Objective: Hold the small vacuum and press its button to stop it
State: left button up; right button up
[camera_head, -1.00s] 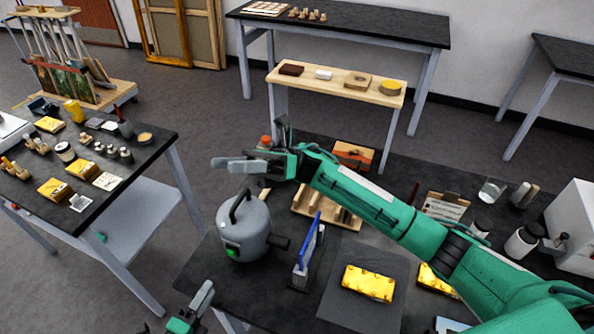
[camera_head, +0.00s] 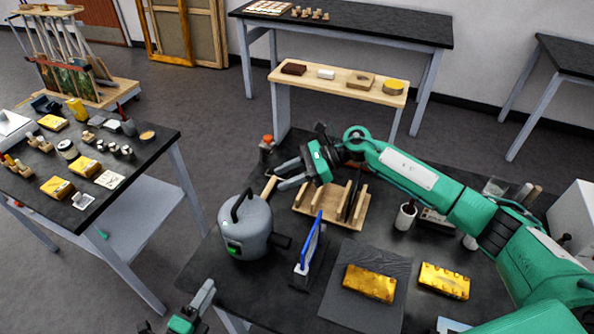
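The small vacuum (camera_head: 257,222) is a grey canister with a black handle on top, standing upright on the dark table. A lit green button (camera_head: 233,248) shows low on its front left side. My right gripper (camera_head: 281,178) is open and empty, above and behind the vacuum to the right, apart from it. My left gripper (camera_head: 176,305) is at the bottom edge, in front of and left of the vacuum; its fingers look spread and empty, and it is partly cut off by the frame.
A blue-edged upright panel (camera_head: 310,243) stands close right of the vacuum. A wooden rack (camera_head: 318,217) is behind it. Gilt pieces (camera_head: 370,283) (camera_head: 444,281) lie to the right, one on a dark mat (camera_head: 345,311). A cluttered side table (camera_head: 152,161) stands left across a gap.

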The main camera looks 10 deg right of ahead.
aim_at(250, 192)
jog(key=x, duration=1)
jog(key=shift+a+f, duration=0.1)
jog(key=shift+a, duration=0.25)
jog(key=shift+c, duration=0.5)
grip_shut()
dwell(0.3)
pick_arm(q)
grip_shut()
dwell(1.6)
